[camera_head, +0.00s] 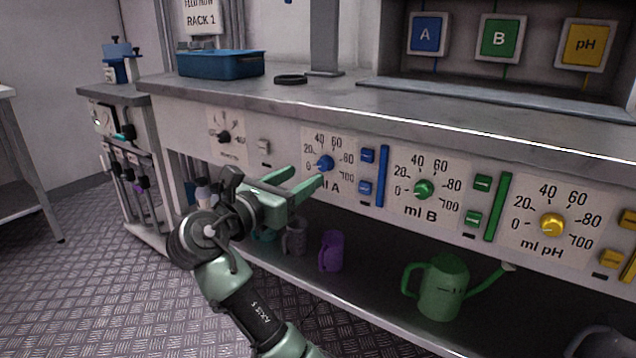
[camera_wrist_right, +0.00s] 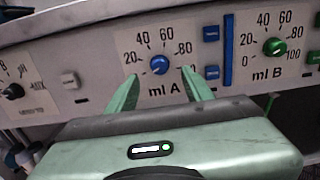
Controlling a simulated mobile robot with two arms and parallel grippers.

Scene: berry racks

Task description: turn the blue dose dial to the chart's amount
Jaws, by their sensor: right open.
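The blue dose dial (camera_head: 325,163) is on the front panel, in the middle of a white scale marked ml A from 0 to 100. It also shows in the right wrist view (camera_wrist_right: 159,65); its exact setting is too small to read. My right gripper (camera_head: 305,181) is open and empty, just in front of and slightly below the blue dial. In the right wrist view its two green fingers (camera_wrist_right: 161,88) stand apart on either side of the dial, not visibly touching it. The chart's dose amount is not readable in these frames. My left gripper is not in view.
A green dial (camera_head: 423,189) and a yellow dial (camera_head: 551,225) are to the right. Blue buttons (camera_head: 366,156) sit beside the blue dial. A black knob (camera_head: 223,137) is to the left. Below, a shelf holds a purple mug (camera_head: 331,251) and a green watering can (camera_head: 443,287).

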